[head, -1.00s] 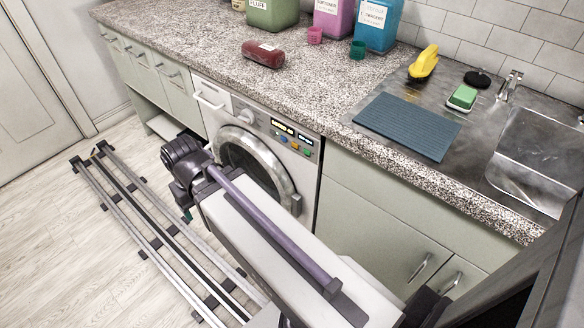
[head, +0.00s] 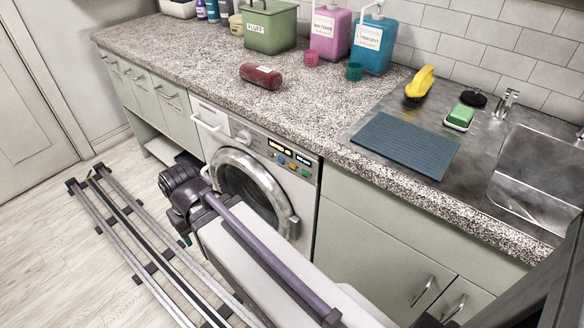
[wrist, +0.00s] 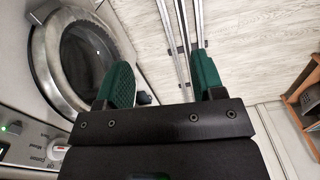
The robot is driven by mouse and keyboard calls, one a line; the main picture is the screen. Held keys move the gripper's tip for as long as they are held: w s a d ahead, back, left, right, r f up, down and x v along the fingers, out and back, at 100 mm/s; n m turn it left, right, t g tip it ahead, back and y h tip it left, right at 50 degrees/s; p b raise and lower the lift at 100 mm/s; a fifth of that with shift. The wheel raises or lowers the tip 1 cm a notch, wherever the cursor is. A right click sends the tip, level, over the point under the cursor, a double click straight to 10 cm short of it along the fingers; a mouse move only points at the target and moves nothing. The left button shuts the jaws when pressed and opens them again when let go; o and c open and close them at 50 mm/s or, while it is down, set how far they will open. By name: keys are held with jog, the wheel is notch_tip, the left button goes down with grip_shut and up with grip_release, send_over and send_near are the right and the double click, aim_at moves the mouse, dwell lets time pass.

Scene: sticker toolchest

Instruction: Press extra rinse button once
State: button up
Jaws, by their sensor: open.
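The white washing machine (head: 206,145) stands under the counter, its round glass door (head: 250,190) shut. Its control panel at upper right has a lit display (head: 284,146) and a row of coloured buttons (head: 292,165). Their labels are too small to read, so I cannot tell which is extra rinse. In the wrist view, the panel's edge (wrist: 28,148) shows at lower left with a green light and a knob. My gripper (wrist: 160,82) is open and empty, its green fingers apart and pointing down beside the door. In the head view my wrist hides part of the machine's lower left.
The speckled counter (head: 200,50) above holds a dark red item (head: 261,76), bottles and a green container (head: 270,28). A blue-grey mat (head: 405,145) lies by the sink (head: 540,170). Floor rails (head: 130,240) run at left. An open shelf compartment is left of the machine.

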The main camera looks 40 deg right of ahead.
grip_shut()
dwell(0.3)
dwell(1.1)
